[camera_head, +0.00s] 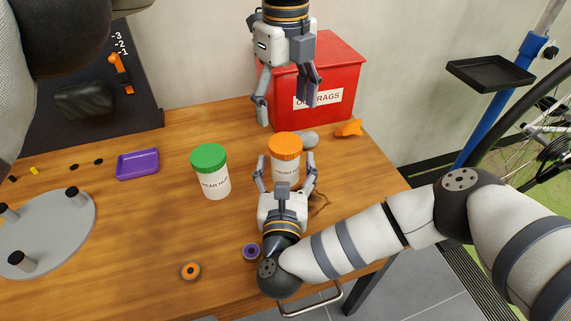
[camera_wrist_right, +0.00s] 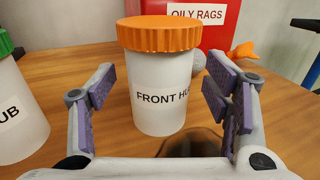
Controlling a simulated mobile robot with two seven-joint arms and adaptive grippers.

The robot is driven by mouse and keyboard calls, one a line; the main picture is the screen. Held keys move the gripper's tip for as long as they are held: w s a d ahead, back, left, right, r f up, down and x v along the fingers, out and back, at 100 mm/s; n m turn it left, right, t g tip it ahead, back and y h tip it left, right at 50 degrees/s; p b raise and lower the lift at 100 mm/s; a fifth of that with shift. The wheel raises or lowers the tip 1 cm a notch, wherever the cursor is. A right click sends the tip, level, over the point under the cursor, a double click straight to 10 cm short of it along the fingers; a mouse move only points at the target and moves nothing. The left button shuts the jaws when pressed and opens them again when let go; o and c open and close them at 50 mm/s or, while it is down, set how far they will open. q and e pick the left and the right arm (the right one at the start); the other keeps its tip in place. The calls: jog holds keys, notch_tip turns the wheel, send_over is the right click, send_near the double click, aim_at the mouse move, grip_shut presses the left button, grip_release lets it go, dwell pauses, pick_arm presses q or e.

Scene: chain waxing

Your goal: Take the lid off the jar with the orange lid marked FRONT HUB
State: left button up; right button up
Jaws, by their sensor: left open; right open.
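The white FRONT HUB jar (camera_head: 286,171) stands upright on the wooden table with its orange lid (camera_head: 286,146) on. In the right wrist view the jar (camera_wrist_right: 162,95) and its ribbed orange lid (camera_wrist_right: 160,34) sit between and beyond the fingers. My right gripper (camera_head: 286,165) is open, with its fingers on either side of the jar at body height, below the lid; in the wrist view gaps show between the pads and the jar. My left gripper (camera_head: 287,95) is open and empty above and behind the jar, pointing down in front of the red bin.
A jar with a green lid (camera_head: 209,158) stands left of the orange-lidded one. The red OILY RAGS bin (camera_head: 340,75) is behind. A purple tray (camera_head: 138,164), a grey disc with pegs (camera_head: 50,232), small rings and an orange piece (camera_head: 349,128) also lie on the table.

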jog(key=shift+w, duration=0.75)
jog(key=shift+c, duration=0.2)
grip_shut()
